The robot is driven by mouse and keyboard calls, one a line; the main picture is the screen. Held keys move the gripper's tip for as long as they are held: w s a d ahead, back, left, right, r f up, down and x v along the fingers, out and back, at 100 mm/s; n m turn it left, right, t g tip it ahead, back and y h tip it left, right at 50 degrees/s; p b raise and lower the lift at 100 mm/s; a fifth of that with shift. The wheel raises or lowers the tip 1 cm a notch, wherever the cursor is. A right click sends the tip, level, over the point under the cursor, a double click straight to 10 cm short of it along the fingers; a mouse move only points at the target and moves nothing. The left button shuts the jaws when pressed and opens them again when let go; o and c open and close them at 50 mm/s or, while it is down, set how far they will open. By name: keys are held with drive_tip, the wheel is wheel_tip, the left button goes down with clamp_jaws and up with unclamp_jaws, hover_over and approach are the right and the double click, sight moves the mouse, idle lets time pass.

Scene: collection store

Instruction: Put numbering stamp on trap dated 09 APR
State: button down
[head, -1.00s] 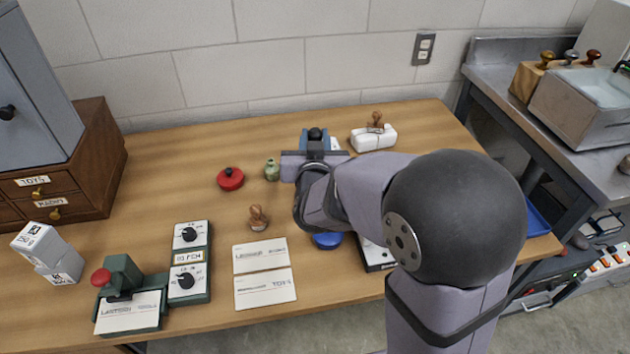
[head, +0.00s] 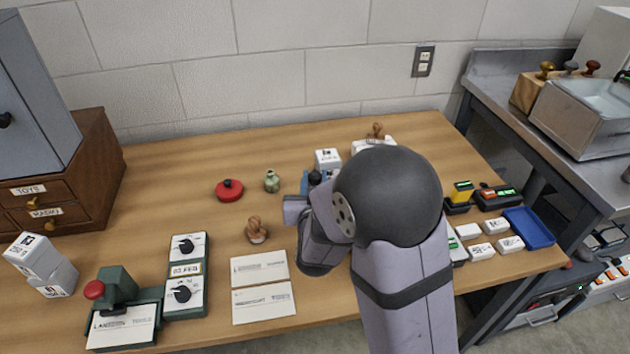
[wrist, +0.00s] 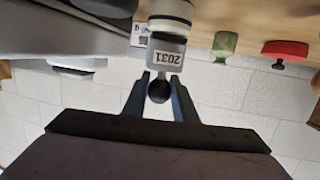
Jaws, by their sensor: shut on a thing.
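The numbering stamp (wrist: 165,58) has a round black knob and a pale block marked "2031". In the wrist view my gripper (wrist: 159,92) is shut on that knob, one finger each side. In the head view my gripper (head: 313,184) is over the middle of the table, mostly hidden by my arm; a black knob and a bit of blue show there. A small white box with a dark label (head: 328,158) stands just behind it. I cannot read a "09 APR" date on anything, so I cannot tell which thing is that trap.
Two cards (head: 262,301) and a dial block (head: 186,276) lie in front. Small white boxes (head: 482,251) and a blue tray (head: 530,228) are at right.

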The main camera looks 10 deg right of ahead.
sight(315, 182)
drive_tip(key=shift+f, duration=0.1)
drive_tip(key=c, duration=1.8)
unclamp_jaws()
drive_tip(key=shift+f, duration=0.1)
drive_tip(key=shift+c, duration=0.2)
drive_tip(key=o, duration=0.4)
drive_tip(key=shift+r, duration=0.25)
drive_tip(key=v, duration=0.2)
drive_tip(key=shift+s, duration=0.25)
drive_tip(key=shift+s+r+p, duration=0.2)
drive_tip(key=shift+r+p, duration=0.05)
drive_tip(key=shift+p, duration=0.35)
drive_tip(key=shift+s+a+p, duration=0.1)
drive_tip(key=shift+s+p, duration=0.05)
drive_tip(key=shift+p, duration=0.85)
